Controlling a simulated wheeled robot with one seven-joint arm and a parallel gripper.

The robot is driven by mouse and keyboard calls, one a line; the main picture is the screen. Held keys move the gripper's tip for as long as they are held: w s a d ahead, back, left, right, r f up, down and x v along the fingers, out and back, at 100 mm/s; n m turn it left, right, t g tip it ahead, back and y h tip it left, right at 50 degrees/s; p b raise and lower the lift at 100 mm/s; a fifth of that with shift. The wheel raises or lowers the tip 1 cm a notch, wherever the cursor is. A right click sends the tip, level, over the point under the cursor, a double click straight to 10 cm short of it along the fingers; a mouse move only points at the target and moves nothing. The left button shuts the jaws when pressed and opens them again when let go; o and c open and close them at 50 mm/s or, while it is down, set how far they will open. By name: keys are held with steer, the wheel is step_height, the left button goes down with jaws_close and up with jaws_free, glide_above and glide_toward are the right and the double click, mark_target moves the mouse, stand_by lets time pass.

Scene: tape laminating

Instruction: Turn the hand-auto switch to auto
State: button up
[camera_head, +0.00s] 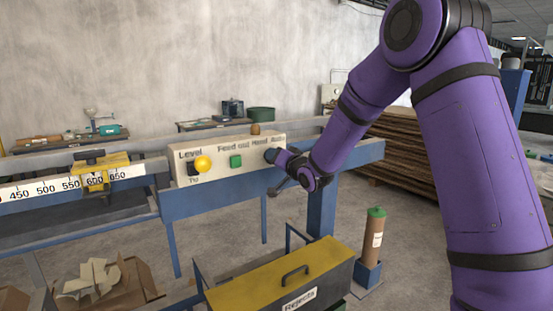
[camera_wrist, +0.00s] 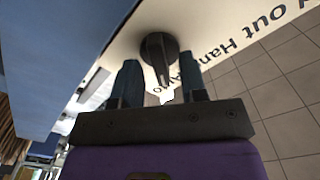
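The hand-auto switch (camera_wrist: 158,52) is a dark round knob with a long grip bar on a cream control panel (camera_head: 218,163). In the wrist view its bar slants downward, and a white mark shows near its lower end. The printed words "Hand" and "Auto" run beside it, the latter partly covered by a finger. My gripper (camera_wrist: 159,68) is open, with one dark finger on each side of the knob and visible gaps between. In the head view my gripper (camera_head: 282,158) is at the panel's right end and largely covers the switch.
A yellow-lidded rejects box (camera_head: 285,272) and a brown cylinder (camera_head: 376,235) stand below.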

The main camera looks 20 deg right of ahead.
steer(key=v, duration=1)
steer(key=shift+s, duration=0.4)
steer(key=shift+d, duration=0.1)
steer(key=s+d+r+n+g+h, duration=0.1)
steer(key=s+d+r+g+h, duration=0.15)
steer(key=s, duration=0.45)
steer(key=s+d+r+g+h, duration=0.1)
steer(key=s+r+g+h, duration=0.25)
steer(key=s, duration=0.25)
steer(key=s+n+g, duration=0.2)
steer(key=s+g, duration=0.4)
steer(key=s, duration=1.9)
steer(key=shift+a+r+n, duration=0.2)
steer(key=shift+r+n, duration=0.1)
